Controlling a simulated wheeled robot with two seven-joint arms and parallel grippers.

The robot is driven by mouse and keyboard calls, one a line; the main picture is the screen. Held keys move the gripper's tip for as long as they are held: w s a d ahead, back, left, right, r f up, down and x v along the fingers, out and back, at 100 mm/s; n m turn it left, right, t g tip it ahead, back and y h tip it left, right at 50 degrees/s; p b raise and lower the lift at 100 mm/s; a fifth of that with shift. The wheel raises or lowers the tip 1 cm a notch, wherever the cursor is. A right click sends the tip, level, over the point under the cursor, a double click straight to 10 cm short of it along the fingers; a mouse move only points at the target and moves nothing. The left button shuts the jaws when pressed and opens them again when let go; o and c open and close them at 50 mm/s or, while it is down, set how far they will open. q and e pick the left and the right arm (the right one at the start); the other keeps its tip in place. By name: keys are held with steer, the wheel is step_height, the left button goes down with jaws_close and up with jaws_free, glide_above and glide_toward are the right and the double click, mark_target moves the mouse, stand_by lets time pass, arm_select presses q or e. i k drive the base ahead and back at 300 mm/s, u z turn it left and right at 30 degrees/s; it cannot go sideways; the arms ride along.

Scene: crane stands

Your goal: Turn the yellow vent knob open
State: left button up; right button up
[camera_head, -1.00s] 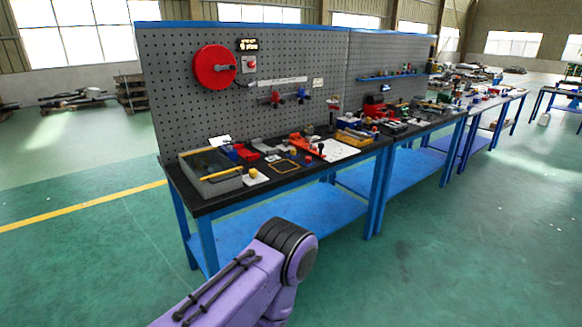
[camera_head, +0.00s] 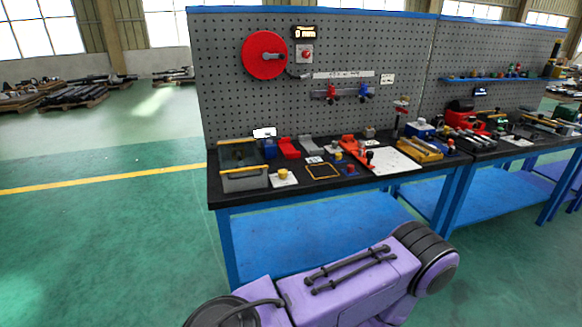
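The yellow knob (camera_head: 283,173) is small and round. It sits on a white plate (camera_head: 284,181) on the black bench top, just right of a grey bin. The knob is too small for me to tell its turn position. A purple arm of mine crosses the lower part of the view in front of the bench, well apart from the knob. Neither of my grippers shows in the view.
The bench (camera_head: 222,195) carries a grey bin (camera_head: 243,184), red and blue bins, a white board (camera_head: 391,164) and small tools. A pegboard (camera_head: 225,80) with a red reel (camera_head: 264,55) stands behind. Green floor (camera_head: 100,250) is free at the left.

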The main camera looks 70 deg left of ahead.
mark_target(283, 173)
steer(key=u, duration=0.55)
steer(key=i, duration=0.65)
steer(key=u, duration=0.75)
